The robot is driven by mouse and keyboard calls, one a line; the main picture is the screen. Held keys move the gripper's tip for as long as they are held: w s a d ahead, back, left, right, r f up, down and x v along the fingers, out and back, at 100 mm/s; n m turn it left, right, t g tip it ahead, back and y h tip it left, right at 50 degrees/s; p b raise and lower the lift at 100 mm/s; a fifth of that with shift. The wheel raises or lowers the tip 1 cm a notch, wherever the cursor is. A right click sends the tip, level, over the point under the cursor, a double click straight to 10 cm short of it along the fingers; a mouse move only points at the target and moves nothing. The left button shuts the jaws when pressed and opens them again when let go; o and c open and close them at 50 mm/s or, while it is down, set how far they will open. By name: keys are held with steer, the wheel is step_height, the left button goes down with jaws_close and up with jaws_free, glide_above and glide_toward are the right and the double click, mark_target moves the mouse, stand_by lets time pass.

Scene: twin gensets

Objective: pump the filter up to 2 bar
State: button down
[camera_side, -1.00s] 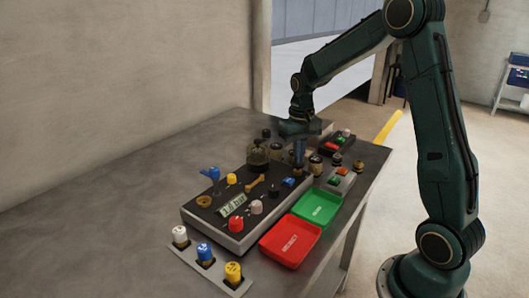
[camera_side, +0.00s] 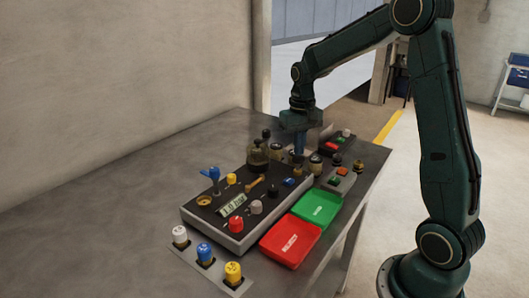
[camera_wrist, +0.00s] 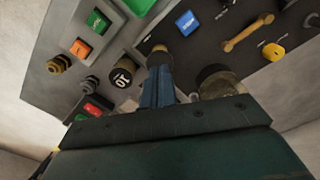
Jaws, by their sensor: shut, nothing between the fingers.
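The black control box has a small display (camera_side: 232,205) on its top; its digits are too small to read surely. A dark, glass-like bowl (camera_side: 258,156), perhaps the filter, stands at the box's back edge with a black knob (camera_side: 266,134) behind it. My gripper (camera_side: 299,153) is shut and empty, its blue fingers pointing down over the brass fittings right of the bowl. In the wrist view the gripper (camera_wrist: 159,62) has its fingertips close to a brass fitting; contact cannot be told. No pump is clearly recognisable.
A brass cylinder (camera_wrist: 216,80) and a black cap marked 10 (camera_wrist: 122,73) flank my fingers. Red (camera_side: 290,243) and green (camera_side: 318,207) trays lie front right. A blue-topped lever (camera_side: 211,174) stands on the box. The table's left is clear.

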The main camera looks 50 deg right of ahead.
steer(key=shift+f, duration=1.15)
stand_by(0.4)
steer(key=shift+r, duration=3)
steer(key=shift+r, duration=0.1)
